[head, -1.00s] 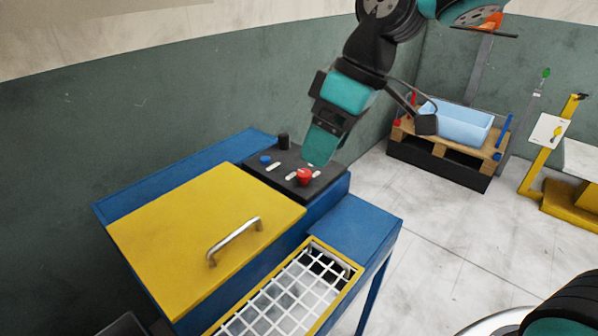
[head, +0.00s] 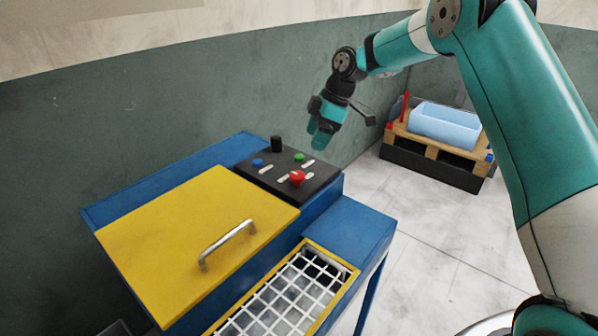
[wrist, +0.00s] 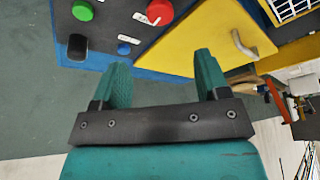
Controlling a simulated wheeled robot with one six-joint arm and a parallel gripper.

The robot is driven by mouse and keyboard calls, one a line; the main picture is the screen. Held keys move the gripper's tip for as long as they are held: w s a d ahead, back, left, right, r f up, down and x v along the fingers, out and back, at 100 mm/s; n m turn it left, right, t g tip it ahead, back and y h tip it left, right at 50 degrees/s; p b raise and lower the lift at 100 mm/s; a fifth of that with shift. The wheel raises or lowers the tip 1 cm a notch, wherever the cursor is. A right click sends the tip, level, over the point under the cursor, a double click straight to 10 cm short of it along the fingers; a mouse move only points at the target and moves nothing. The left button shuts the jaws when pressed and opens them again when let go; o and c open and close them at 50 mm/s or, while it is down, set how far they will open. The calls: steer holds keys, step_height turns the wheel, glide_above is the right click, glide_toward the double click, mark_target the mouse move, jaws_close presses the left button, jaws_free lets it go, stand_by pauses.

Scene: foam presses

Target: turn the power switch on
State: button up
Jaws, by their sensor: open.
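The black control panel (head: 290,177) sits on top of the blue machine. A black knob (head: 277,143) stands upright at its back corner; it also shows in the wrist view (wrist: 77,47). It looks like the power switch, but the labels are too small to read. A green button (head: 299,157), a blue button (head: 257,162) and a red mushroom button (head: 297,178) share the panel. My gripper (head: 320,143) is above and behind the panel's right side, apart from the knob. In the wrist view its two teal fingers (wrist: 160,60) are spread with nothing between them.
A yellow lid (head: 200,235) with a metal handle (head: 228,245) adjoins the panel. A white grid (head: 285,295) lies in front. A wall (head: 130,125) runs behind the machine. A pallet with a light blue bin (head: 445,125) stands at the right; the floor between is clear.

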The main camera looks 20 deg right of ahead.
mark_target(298, 174)
steer(key=p+x, duration=0.2)
steer(key=x, duration=1)
steer(key=shift+p, duration=0.35)
steer(key=shift+c, duration=0.5)
steer(key=c, duration=0.8)
